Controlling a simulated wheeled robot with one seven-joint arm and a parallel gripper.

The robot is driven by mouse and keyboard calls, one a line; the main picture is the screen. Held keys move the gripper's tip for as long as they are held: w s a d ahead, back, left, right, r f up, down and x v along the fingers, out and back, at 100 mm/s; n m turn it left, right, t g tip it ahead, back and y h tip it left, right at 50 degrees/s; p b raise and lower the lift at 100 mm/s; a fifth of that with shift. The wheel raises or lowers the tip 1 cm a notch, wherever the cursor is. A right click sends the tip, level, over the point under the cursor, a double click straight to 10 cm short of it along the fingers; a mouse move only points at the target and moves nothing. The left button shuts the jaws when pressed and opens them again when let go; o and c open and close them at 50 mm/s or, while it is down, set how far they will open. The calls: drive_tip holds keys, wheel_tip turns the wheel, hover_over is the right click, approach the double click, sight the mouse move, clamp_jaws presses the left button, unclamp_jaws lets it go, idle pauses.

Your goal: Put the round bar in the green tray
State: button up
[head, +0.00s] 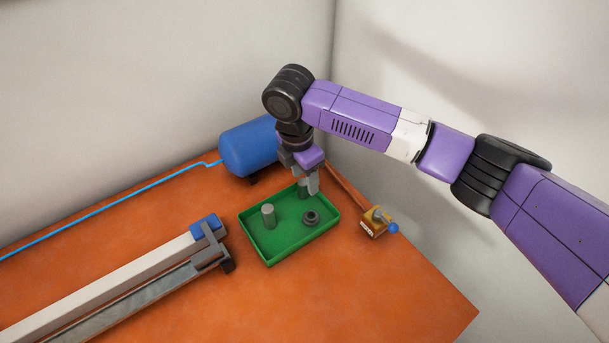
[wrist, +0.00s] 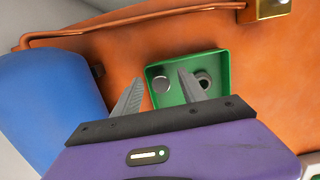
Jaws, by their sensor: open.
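The green tray (head: 286,252) sits on the orange table, and it also shows in the wrist view (wrist: 222,62). Two grey upright round pieces stand in it: one at the left (head: 268,216), one at the back (head: 302,190). I cannot tell which of them is the round bar. The back one shows its round end in the wrist view (wrist: 160,85), between my fingertips in the picture. My gripper (head: 310,182) is open above the tray's back part, and its fingers show in the wrist view (wrist: 161,77). No contact with the piece is visible; the left piece is hidden in the wrist view.
A dark ring-shaped part (head: 311,218) lies in the tray. A blue tank (head: 245,150) stands behind it, and a brass valve (head: 375,222) with a copper pipe is at the right. A long grey rail (head: 120,285) lies at the left. The front right table is clear.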

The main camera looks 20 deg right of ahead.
drive_tip(key=shift+s+a+r, duration=0.1)
drive_tip(key=shift+a+r, duration=0.05)
drive_tip(key=shift+r, duration=1.15)
drive_tip(key=shift+w+a+r, duration=0.1)
drive_tip(key=shift+a+r, duration=0.1)
drive_tip(key=shift+r, duration=1.1)
drive_tip(key=shift+s+a+r, duration=0.1)
drive_tip(key=shift+a+r, duration=0.05)
drive_tip(key=shift+r, duration=1.15)
